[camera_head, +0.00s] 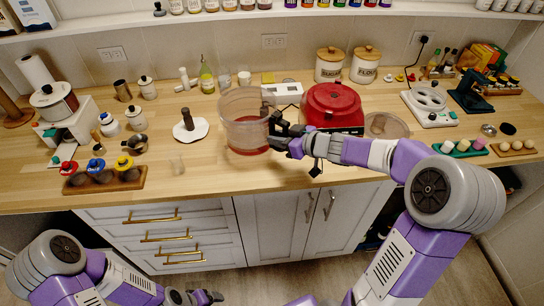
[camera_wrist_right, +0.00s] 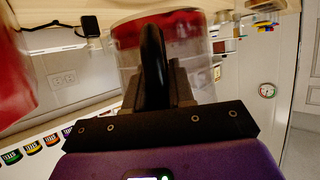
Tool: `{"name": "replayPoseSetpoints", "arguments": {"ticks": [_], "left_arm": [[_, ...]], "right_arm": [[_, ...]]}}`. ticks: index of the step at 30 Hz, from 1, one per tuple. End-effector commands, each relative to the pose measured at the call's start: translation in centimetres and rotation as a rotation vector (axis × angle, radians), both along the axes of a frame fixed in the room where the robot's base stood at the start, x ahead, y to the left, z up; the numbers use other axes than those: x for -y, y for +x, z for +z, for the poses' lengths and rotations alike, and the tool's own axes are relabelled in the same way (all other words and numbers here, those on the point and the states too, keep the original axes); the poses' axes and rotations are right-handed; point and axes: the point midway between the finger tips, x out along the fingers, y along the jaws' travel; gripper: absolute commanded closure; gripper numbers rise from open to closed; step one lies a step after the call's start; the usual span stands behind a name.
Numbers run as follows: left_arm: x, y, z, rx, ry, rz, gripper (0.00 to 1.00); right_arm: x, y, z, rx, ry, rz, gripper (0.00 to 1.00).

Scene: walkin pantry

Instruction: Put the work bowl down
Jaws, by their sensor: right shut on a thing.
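The work bowl (camera_head: 243,112) is a clear, see-through container with a red bottom, in the middle of the counter in the head view. My right gripper (camera_head: 276,128) is shut on its dark handle at the bowl's right side. In the right wrist view the black handle (camera_wrist_right: 153,65) stands between the fingers, with the clear bowl (camera_wrist_right: 195,62) behind it. The bowl looks upright at the counter surface; I cannot tell whether its bottom touches. My left gripper (camera_head: 206,297) is low at the bottom of the head view, below the counter; its jaw state is unclear.
A red appliance base (camera_head: 332,104) stands just right of the bowl, with a clear round lid (camera_head: 386,126) beyond it. A white mat with a dark object (camera_head: 188,127) lies to the left. The wooden counter (camera_head: 215,180) is bare in front.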

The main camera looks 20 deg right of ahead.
Motion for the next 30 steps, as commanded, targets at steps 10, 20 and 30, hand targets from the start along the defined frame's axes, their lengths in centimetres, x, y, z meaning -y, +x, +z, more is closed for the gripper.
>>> {"name": "replayPoseSetpoints", "arguments": {"ticks": [10,20,30], "left_arm": [[0.0,0.0,-2.0,0.000,0.000,0.000,0.19],[0.0,0.0,-4.2,0.000,0.000,0.000,0.19],[0.0,0.0,-4.0,0.000,0.000,0.000,0.19]], "right_arm": [[-0.1,0.1,-2.8,0.005,0.002,0.001,1.00],[-0.1,0.1,-6.0,0.005,0.001,0.002,1.00],[0.0,0.0,-6.0,0.000,0.000,0.000,0.51]]}}
